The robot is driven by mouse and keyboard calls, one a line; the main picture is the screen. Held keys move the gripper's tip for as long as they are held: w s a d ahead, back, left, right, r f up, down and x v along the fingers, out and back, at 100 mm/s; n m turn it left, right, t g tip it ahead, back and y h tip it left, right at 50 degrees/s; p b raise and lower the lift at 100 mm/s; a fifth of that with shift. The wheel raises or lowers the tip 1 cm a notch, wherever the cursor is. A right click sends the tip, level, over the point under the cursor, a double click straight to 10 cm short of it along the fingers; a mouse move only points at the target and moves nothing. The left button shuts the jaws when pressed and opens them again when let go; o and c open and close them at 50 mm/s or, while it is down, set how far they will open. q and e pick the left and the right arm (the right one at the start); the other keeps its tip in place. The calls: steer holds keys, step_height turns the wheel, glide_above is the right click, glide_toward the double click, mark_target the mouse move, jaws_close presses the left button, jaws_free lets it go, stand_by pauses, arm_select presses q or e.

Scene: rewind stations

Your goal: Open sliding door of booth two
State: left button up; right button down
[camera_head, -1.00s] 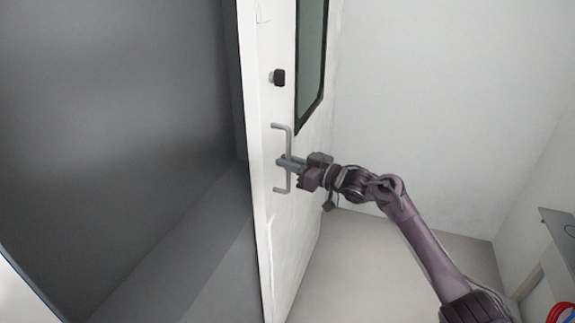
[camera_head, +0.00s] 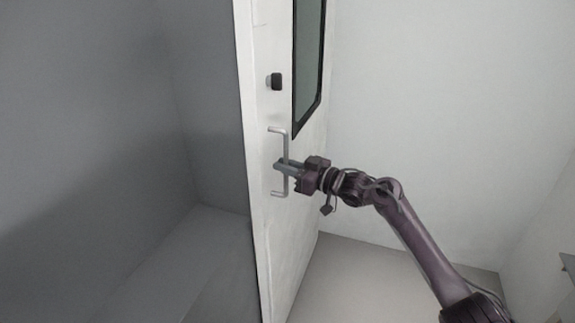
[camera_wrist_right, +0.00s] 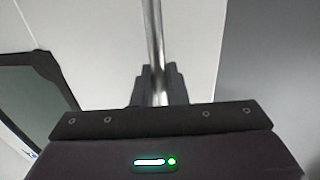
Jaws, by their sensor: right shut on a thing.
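The white sliding door (camera_head: 268,230) of the booth stands upright in the middle of the head view, with a dark-framed window (camera_head: 309,70) and a small black lock knob (camera_head: 277,82). A grey metal bar handle (camera_head: 285,146) is fixed to it below the knob. My right gripper (camera_head: 283,168) is shut around the handle's vertical bar. In the right wrist view the bar (camera_wrist_right: 154,45) runs down between the two dark fingers (camera_wrist_right: 158,88). My left gripper is not in view.
Left of the door's edge is a wide grey opening with the booth's inner wall (camera_head: 90,110) and a ledge (camera_head: 165,265). A white wall (camera_head: 440,110) and grey floor (camera_head: 370,270) lie to the right. A dark edge of furniture (camera_head: 568,265) shows at far right.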

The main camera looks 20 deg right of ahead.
steer(key=shift+f, duration=0.1)
stand_by(0.3)
steer(key=c, duration=1.5)
jaws_free()
steer(key=shift+w+d, duration=0.1)
steer(key=shift+c, duration=0.2)
steer(key=b+v, duration=0.2)
steer(key=v, duration=0.5)
steer(key=shift+s+d, duration=0.25)
steer(key=shift+s, duration=0.05)
